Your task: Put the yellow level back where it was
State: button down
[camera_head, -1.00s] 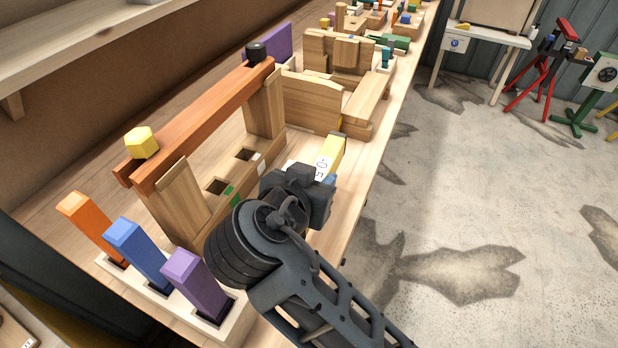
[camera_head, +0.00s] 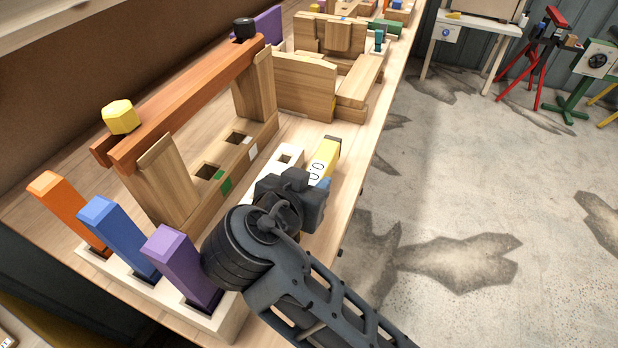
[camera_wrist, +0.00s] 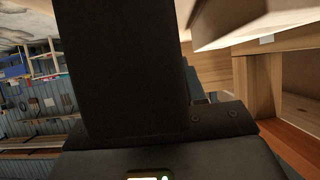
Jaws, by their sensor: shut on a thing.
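The yellow level (camera_head: 325,157), a bar with a white marked face, stands out beyond my gripper (camera_head: 316,182) in the head view. My gripper is shut on it, over the front right part of the workbench. The hand hides the level's near end, and I cannot tell whether it touches the bench. A pale block with a square hole (camera_head: 288,156) lies just left of the level. In the wrist view a large dark shape fills the middle, and I cannot make out the level there.
A wooden frame with an orange-brown beam (camera_head: 190,98) stands left of my gripper. Orange, blue and purple pegs (camera_head: 182,262) stand tilted in a pale holder close to my arm. Stacked wooden pieces (camera_head: 325,85) are behind. Right of the bench edge is open floor (camera_head: 455,190).

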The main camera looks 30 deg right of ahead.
jog(key=shift+f, duration=0.55)
jog(key=shift+f+b, duration=0.6)
jog(key=shift+b, duration=0.1)
jog(key=c, duration=0.6)
grip_release()
jog(key=shift+o, duration=0.2)
jog(key=shift+r, duration=0.1)
notch_tip(320, 180, up, 4)
jog(key=shift+d+r, duration=0.15)
jog(key=s+d+r, duration=0.5)
jog(key=d+r, duration=0.1)
jog(key=d, duration=0.3)
jog(key=shift+s+d+r+b, duration=0.3)
jog(key=shift+s+d+b, duration=0.1)
